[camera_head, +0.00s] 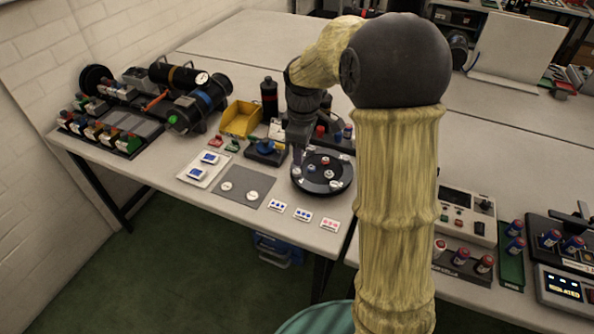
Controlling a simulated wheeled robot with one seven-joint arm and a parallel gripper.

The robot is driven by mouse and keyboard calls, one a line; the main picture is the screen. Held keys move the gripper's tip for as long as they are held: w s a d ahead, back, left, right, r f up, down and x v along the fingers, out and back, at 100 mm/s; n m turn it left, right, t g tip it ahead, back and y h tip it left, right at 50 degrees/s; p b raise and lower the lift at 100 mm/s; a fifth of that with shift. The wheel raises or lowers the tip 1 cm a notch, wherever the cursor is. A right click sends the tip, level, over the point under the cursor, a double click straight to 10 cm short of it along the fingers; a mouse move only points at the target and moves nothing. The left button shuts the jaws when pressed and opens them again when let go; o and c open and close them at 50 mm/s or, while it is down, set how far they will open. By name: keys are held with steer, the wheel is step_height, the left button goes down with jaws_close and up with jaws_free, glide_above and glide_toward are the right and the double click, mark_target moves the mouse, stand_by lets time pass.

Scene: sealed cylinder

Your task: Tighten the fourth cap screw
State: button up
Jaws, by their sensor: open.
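A round dark fixture (322,187) lies on the table near its front edge, with several small light and coloured cap screws on it. A screw with a reddish top (325,160) and a pale one (329,174) show on its face. My gripper (297,166) is open and points down at the left rim of the fixture. It covers part of that rim, and a pale screw (296,171) shows right at its tip. I cannot tell whether the jaws touch it or which screw is the fourth.
A grey mat (232,198) with two white discs and a white tray (200,172) lie left of the fixture. Cards (303,215) lie in front. A yellow bin (240,119) and dark cylinders (203,98) stand behind left. My arm hides the table to the right.

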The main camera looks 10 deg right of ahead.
mark_target(297, 171)
steer(key=w+d+n+g+b, duration=0.1)
steer(key=w+n+b, duration=0.1)
steer(key=w+n, duration=0.7)
steer(key=shift+w+d+f, duration=0.15)
steer(key=shift+w+f, duration=0.25)
steer(key=shift+w, duration=0.55)
steer(key=shift+f, duration=0.1)
step_height(297, 171, down, 17)
steer(key=shift+f, duration=0.15)
steer(key=shift+c, duration=0.2)
steer(key=c, duration=1)
